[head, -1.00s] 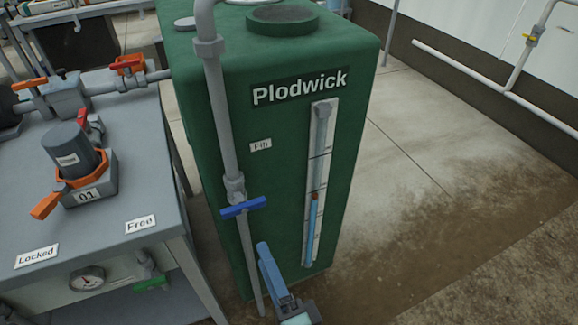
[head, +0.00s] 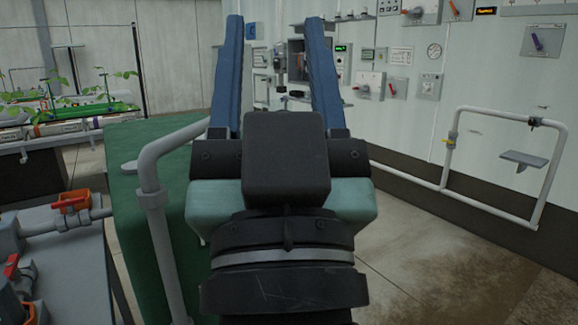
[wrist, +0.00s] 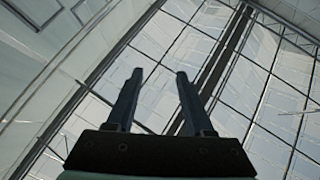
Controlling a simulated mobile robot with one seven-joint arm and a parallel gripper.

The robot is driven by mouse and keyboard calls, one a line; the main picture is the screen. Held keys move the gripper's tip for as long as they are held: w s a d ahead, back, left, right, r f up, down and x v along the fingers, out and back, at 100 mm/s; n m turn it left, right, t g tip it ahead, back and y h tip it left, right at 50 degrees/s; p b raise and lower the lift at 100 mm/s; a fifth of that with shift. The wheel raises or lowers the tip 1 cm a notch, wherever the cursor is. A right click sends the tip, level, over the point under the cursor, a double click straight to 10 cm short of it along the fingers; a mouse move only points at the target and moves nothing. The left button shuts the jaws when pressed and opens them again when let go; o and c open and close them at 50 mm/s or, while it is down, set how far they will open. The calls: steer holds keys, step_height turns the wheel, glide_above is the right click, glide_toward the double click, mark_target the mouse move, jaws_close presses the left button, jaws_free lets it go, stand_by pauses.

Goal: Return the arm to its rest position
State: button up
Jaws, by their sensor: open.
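My gripper (head: 272,30) stands large in the middle of the head view, its two blue fingers pointing up and wide apart. Nothing is between the fingers. In the wrist view my gripper (wrist: 156,75) is also open and empty, set against the glazed roof panels. My wrist and gripper body hide much of the green tank (head: 135,215) behind them.
A grey pipe (head: 155,200) runs up beside the tank. A grey bench (head: 60,270) with orange-handled fittings is at lower left. Plants (head: 70,95) stand at far left. Wall panels (head: 390,85) and a white pipe loop (head: 445,165) are on the right; the floor there is clear.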

step_height(320, 180, up, 25)
steer(key=s+t+h+p, duration=0.1)
steer(key=s+p, duration=0.1)
steer(key=p, duration=2)
steer(key=shift+d+h, duration=0.4)
steer(key=shift+s, duration=0.15)
